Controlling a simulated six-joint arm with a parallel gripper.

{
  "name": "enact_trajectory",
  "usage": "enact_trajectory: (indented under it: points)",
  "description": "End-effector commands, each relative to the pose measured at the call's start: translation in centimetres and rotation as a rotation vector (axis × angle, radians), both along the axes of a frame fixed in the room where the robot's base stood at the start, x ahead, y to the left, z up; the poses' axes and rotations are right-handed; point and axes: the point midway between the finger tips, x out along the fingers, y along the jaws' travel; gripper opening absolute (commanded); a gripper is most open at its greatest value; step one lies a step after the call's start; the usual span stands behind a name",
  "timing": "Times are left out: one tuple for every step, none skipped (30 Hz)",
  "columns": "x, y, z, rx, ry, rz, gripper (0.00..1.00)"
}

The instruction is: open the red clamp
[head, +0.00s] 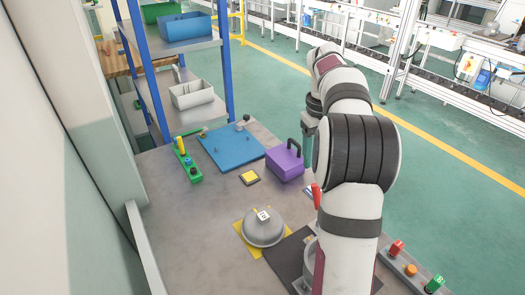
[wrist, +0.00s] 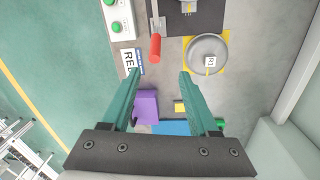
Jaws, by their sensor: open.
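The red clamp's handle (wrist: 155,47) shows in the wrist view as a red grip on a grey metal lever that runs to the top edge. It also shows in the head view (head: 316,196), sticking up beside my arm, which hides most of the clamp. My gripper (wrist: 160,74) has two teal fingers, spread apart with nothing between them. In the wrist view the red grip appears just beyond the fingertips, between their lines and nearer the left one. I see no contact. In the head view my arm hides most of the gripper.
A grey dome (head: 263,230) sits on a yellow plate beside the clamp. A button box (wrist: 117,18) stands near the table edge. Bare table lies left of the dome.

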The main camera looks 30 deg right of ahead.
Motion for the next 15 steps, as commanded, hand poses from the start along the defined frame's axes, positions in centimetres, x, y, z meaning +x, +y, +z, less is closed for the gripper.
enact_trajectory:
  points:
    - [0.0, -0.9, -0.4, -0.004, 0.003, 0.004, 0.61]
    - [-0.1, -1.1, -0.6, -0.004, 0.004, 0.006, 0.61]
    - [-0.1, -1.3, -1.1, -0.004, 0.006, 0.009, 0.61]
    - [-0.1, -1.3, -1.6, -0.004, 0.006, 0.01, 0.61]
    - [-0.1, -1.3, -2.2, -0.003, 0.006, 0.01, 0.61]
    - [-0.1, -1.3, -3.2, -0.003, 0.006, 0.01, 0.61]
    - [-0.1, -1.4, -4.1, -0.003, 0.006, 0.01, 0.61]
    - [-0.2, -1.4, -5.0, -0.003, 0.007, 0.01, 0.61]
    - [-0.2, -1.5, -6.3, -0.001, 0.007, 0.01, 0.61]
    - [-0.2, -1.6, -7.1, -0.002, 0.007, 0.01, 0.61]
    - [-0.2, -1.6, -8.0, -0.002, 0.006, 0.01, 0.61]
    - [-0.2, -1.7, -9.1, -0.002, 0.005, 0.01, 0.61]
    - [-0.2, -1.8, -10.0, -0.003, 0.006, 0.011, 0.61]
    - [-0.2, -1.8, -10.7, -0.003, 0.005, 0.009, 0.61]
    - [-0.2, -1.9, -11.7, -0.002, 0.004, 0.009, 0.61]
